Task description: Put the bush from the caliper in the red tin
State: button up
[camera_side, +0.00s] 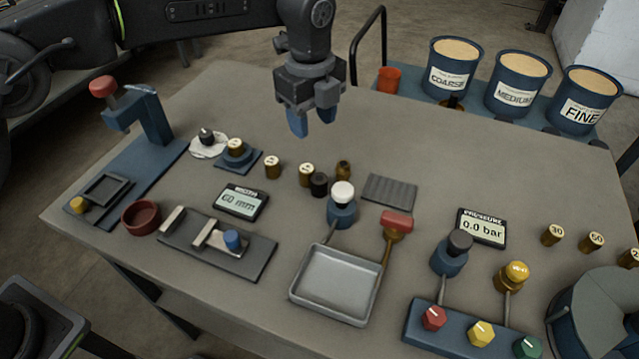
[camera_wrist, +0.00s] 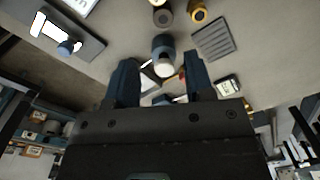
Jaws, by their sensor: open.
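The caliper (camera_side: 238,257) is a dark plate with two pale jaws, a blue knob and a "60 mm" display (camera_side: 240,202) behind it. I see no bush between its jaws. Its plate also shows at top left in the wrist view (camera_wrist: 88,42). The red tin (camera_side: 141,217) is a dark red round dish left of the caliper and looks empty. Brass bushes stand behind the display: one on a blue stand (camera_side: 235,147), others on the table (camera_side: 272,167) (camera_side: 306,175). My gripper (camera_side: 312,122) is open and empty, above the table behind these bushes.
A blue press with a red knob (camera_side: 150,115) stands at left. A grey tray (camera_side: 334,284), a white-topped blue post (camera_side: 342,205) and a ribbed dark mat (camera_side: 390,190) lie front and right. An orange cup (camera_side: 388,79) and labelled tubs (camera_side: 450,69) stand behind. The table's back middle is clear.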

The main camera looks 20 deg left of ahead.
aim_at(320, 179)
jog(key=shift+m, duration=0.6)
jog(key=f, duration=0.5)
jog(key=d+f, duration=0.1)
jog(key=f, duration=0.9)
jog(key=shift+d+f, duration=0.15)
jog(key=shift+f, duration=0.1)
jog(key=shift+c, duration=0.4)
jog(key=c, duration=0.7)
jog(key=shift+r, duration=0.15)
